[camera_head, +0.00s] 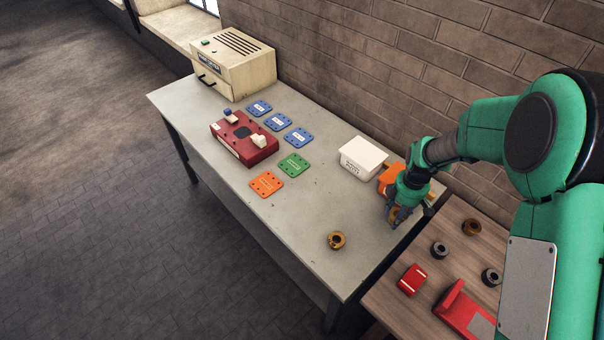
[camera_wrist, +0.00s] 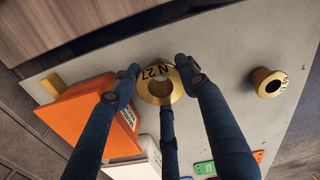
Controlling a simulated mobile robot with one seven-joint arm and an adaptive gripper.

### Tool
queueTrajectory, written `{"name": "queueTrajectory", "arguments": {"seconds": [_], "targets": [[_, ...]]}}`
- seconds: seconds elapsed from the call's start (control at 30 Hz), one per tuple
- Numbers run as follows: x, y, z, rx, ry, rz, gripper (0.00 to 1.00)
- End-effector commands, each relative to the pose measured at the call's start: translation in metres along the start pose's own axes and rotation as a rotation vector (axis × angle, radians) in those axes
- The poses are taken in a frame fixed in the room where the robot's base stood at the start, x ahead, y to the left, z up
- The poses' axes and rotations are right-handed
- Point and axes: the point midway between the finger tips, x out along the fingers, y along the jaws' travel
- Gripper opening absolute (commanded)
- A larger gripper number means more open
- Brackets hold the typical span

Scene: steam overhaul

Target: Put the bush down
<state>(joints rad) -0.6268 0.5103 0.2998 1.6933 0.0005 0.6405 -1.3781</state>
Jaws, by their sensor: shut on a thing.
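My gripper (camera_head: 398,212) is over the near right end of the grey bench (camera_head: 225,165). It is shut on a brass bush marked "N 27" (camera_wrist: 157,72), with its fingers around the flange. The held bush is mostly hidden by the fingers in the head view. It is at or just above the bench top; I cannot tell whether it touches. A second brass bush (camera_head: 337,240) stands on the bench to the left of my gripper, and it also shows in the wrist view (camera_wrist: 269,83), apart from the held one.
An orange box (camera_wrist: 90,115) and a white box (camera_head: 362,156) are close to my gripper. Coloured plates, a red fixture (camera_head: 243,140) and a cream cabinet (camera_head: 235,72) lie farther left. A wooden table (camera_head: 400,308) with several bushes and red parts adjoins at right.

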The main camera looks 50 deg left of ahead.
Motion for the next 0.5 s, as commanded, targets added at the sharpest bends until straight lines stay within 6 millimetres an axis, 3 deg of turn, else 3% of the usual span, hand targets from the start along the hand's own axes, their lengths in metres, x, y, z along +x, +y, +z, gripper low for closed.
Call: {"name": "queueTrajectory", "arguments": {"seconds": [0.03,0.2,0.33,0.5], "targets": [[-0.001,-0.004,-0.019,-0.043,0.0,0.002,0.03],[0.003,-0.021,-0.07,-0.174,0.0,0.001,0.03],[0.004,-0.032,-0.102,-0.257,0.0,0.002,0.03],[0.006,-0.043,-0.126,-0.325,0.0,0.002,0.03]]}}
